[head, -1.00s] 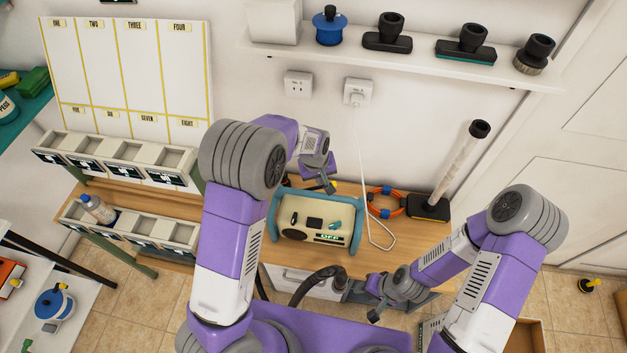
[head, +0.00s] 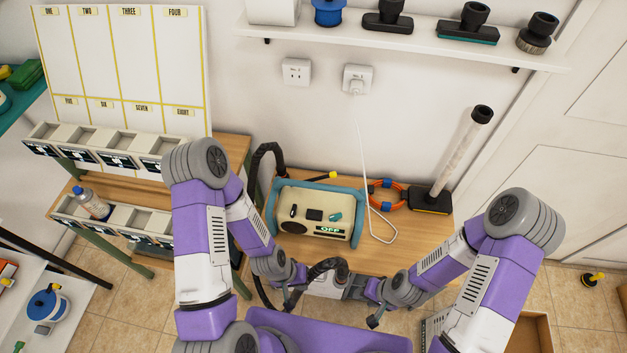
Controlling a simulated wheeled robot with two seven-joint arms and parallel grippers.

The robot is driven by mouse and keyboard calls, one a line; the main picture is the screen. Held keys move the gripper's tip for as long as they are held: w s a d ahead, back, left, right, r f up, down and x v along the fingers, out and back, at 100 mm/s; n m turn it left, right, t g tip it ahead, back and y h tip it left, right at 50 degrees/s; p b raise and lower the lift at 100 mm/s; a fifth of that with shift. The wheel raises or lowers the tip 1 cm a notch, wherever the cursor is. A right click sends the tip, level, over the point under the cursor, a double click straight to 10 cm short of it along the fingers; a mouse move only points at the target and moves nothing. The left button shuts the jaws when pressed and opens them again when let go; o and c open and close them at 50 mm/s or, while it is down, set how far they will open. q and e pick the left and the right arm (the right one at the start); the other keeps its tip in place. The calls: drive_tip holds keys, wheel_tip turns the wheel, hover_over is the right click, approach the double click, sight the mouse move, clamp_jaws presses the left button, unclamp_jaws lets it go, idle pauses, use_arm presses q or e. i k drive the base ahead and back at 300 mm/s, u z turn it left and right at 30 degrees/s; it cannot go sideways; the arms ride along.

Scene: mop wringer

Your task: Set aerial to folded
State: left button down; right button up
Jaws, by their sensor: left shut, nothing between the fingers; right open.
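The cream radio-like box (head: 315,222) with blue side bars stands on the wooden bench. Its front label reads OFF, and several small dark and teal pieces lie on its top. A thin rod with a yellow tip (head: 334,175) lies low along its back edge; it looks like the aerial, lying down rather than upright, though its joint is too small to make out. My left gripper (head: 290,303) is shut and empty, low in front of the bench beside the black hose, apart from the box. My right gripper (head: 373,321) is open, also low in front of the bench.
A black hose (head: 268,152) arches behind the box's left end. A white cable (head: 365,170) hangs from the wall socket (head: 357,80) to the bench. An orange ring (head: 386,194) and an upright tube (head: 462,150) stand to the right. A shelf (head: 400,48) runs above.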

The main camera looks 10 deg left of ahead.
sight(312, 180)
drive_tip(key=k, duration=0.4)
drive_tip(key=u, duration=0.85)
drive_tip(key=i, duration=0.8)
drive_tip(key=z, duration=0.15)
